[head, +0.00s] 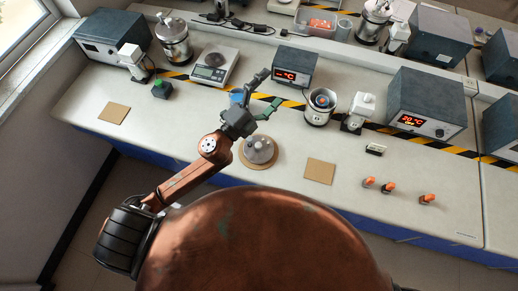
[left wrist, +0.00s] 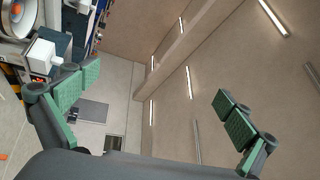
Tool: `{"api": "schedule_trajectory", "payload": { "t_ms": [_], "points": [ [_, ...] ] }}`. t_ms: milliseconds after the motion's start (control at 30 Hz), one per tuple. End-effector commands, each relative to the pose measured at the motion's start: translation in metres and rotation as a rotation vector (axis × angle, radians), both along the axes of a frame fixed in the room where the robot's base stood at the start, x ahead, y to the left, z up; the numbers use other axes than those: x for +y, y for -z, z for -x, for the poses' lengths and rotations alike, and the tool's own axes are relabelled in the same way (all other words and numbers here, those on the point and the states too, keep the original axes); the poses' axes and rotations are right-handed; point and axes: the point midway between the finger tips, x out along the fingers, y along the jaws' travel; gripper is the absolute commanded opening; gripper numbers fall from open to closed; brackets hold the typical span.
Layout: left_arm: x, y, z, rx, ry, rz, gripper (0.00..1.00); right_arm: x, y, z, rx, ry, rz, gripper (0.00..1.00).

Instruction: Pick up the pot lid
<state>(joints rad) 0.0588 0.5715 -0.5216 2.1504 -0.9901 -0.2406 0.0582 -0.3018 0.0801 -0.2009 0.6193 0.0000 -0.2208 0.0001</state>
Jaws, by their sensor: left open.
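The pot lid (head: 260,149) looks like a grey, round lid with a knob, lying on a round tan mat (head: 243,161) near the middle of the bench. My left gripper (head: 270,89) is above and beyond the lid, apart from it, with its fingers spread. The left wrist view also shows the left gripper (left wrist: 153,88) wide open, with green pads and nothing between them. The lid does not show in that view. An open steel pot (head: 318,117) with something blue and orange inside stands to the right. My right gripper is not in view.
A small display box (head: 295,69) stands behind the left gripper, and a scale (head: 214,67) to its left. A tan square pad (head: 320,171) lies right of the lid. Several orange-topped items (head: 388,187) lie at the front right. The bench left of the lid is largely clear.

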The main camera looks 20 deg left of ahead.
Motion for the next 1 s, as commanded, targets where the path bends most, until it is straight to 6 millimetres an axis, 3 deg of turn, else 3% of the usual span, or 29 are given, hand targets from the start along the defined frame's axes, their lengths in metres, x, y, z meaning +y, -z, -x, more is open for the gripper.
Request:
{"api": "schedule_trajectory", "payload": {
  "t_ms": [33,100,167,233,333,400,500,600,700,1000],
  "points": [
    [-0.044,-0.005,0.015,-0.105,0.132,-0.152,1.0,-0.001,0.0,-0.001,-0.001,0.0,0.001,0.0],
    [-0.098,0.01,0.044,-0.235,0.318,-0.38,1.0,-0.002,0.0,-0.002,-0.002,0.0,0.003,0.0],
    [-0.129,0.042,0.069,-0.32,0.471,-0.591,1.0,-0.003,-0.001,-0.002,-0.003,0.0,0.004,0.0],
    [-0.142,0.096,0.089,-0.388,0.634,-0.855,1.0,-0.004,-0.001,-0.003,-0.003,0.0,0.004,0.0],
    [-0.115,0.178,0.097,-0.416,0.821,-1.232,1.0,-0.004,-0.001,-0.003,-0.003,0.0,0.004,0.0],
    [-0.076,0.223,0.089,-0.391,0.913,-1.471,1.0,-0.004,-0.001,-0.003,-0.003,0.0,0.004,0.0],
    [-0.015,0.263,0.071,-0.326,0.989,-1.739,1.0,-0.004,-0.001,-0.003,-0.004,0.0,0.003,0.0],
    [0.029,0.279,0.057,-0.265,1.023,-1.9,1.0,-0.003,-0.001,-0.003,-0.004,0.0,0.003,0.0],
    [0.051,0.286,0.05,-0.229,1.036,-1.976,1.0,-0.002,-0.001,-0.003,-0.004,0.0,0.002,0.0],
    [0.049,0.314,0.043,-0.218,1.041,-1.995,1.0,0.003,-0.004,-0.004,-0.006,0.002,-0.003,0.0]
  ]
}}
